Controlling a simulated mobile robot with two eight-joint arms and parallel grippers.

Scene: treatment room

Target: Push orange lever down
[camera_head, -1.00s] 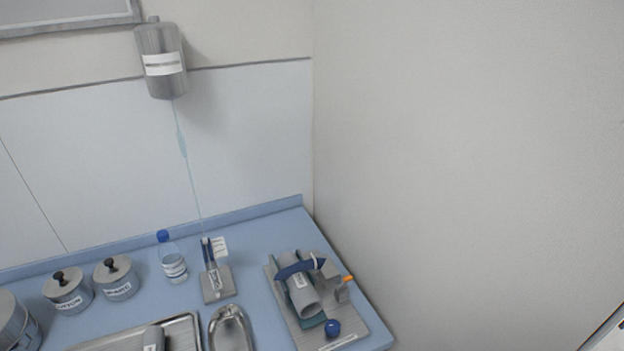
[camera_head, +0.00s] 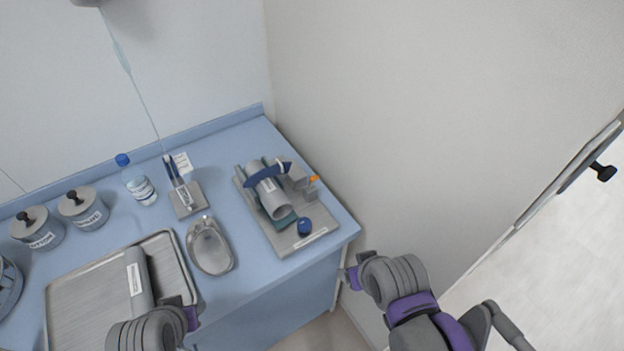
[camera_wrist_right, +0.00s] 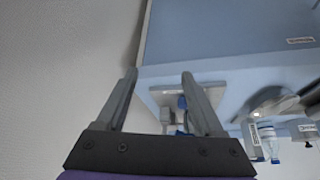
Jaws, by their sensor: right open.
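The orange lever (camera_head: 314,178) is a small tab on a grey block at the right side of a device on the blue counter, near the wall. The device has a grey base plate (camera_head: 303,243), a grey cylinder with a dark blue strap (camera_head: 268,174) and a blue ball (camera_head: 304,226). My right gripper (camera_head: 352,277) is by the counter's front right corner, apart from the lever. In the right wrist view its two fingers (camera_wrist_right: 158,75) are apart with nothing between them. My left gripper (camera_head: 192,309) is at the tray's lower right; its fingers are mostly hidden.
A metal tray (camera_head: 82,268) with a grey labelled object, a kidney dish (camera_head: 210,246), a pen-like holder (camera_head: 187,198), a bottle (camera_head: 141,188) and lidded canisters (camera_head: 83,208) stand left of the device. The wall is close on the right.

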